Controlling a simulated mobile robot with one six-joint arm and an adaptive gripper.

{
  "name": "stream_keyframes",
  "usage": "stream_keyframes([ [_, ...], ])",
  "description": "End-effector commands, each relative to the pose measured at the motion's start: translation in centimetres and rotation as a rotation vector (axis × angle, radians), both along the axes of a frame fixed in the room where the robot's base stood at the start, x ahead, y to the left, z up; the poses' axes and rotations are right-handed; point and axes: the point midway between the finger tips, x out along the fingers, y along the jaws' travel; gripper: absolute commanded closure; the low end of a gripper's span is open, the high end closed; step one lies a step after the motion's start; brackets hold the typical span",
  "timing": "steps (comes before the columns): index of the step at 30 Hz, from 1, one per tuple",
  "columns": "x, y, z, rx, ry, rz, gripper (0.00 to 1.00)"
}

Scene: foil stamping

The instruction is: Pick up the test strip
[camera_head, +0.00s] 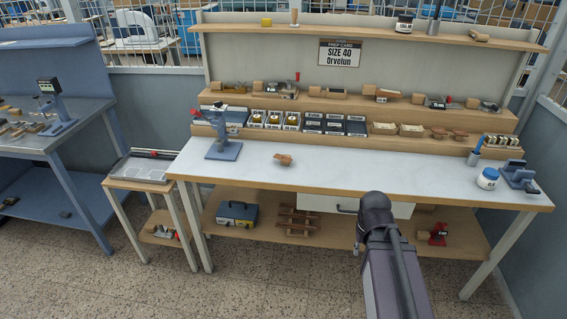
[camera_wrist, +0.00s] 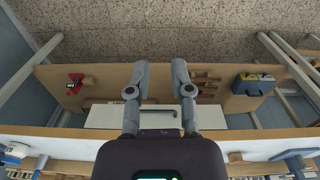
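I cannot make out a test strip for certain in either view. A small brown piece (camera_head: 283,160) lies on the pale top of the workbench (camera_head: 340,178), left of its middle; it is too small to tell what it is. More small brown pieces (camera_head: 440,133) lie on the low shelf at the back right. My gripper (camera_wrist: 160,68) is open in the wrist view, its two fingers apart with nothing between them. It points over the lower shelf and floor, in front of the bench drawer (camera_wrist: 105,117). In the head view my arm shows at bottom centre, and its fingers are hidden.
A blue stand press (camera_head: 223,150) stands on the bench's left. A white jar with a blue label (camera_head: 487,178) and a blue-grey device (camera_head: 519,176) stand at the right. Rows of dark and pale trays (camera_head: 310,122) line the back. The bench's middle front is clear.

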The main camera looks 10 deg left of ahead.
Motion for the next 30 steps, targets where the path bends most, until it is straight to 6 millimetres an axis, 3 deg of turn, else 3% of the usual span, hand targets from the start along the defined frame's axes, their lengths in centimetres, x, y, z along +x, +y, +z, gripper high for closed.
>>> stream_keyframes([
  [5, 2.5, 0.6, -1.6, -0.078, -0.057, 0.021, 0.71],
  [8, 5.0, 0.5, -2.7, -0.160, -0.121, 0.052, 0.71],
  [17, 15.9, 1.7, -4.9, -0.504, -0.416, 0.246, 0.71],
  [23, 23.1, 5.7, -4.7, -0.730, -0.638, 0.444, 0.71],
  [30, 30.1, 14.3, -3.9, -0.969, -0.895, 0.737, 0.71],
])
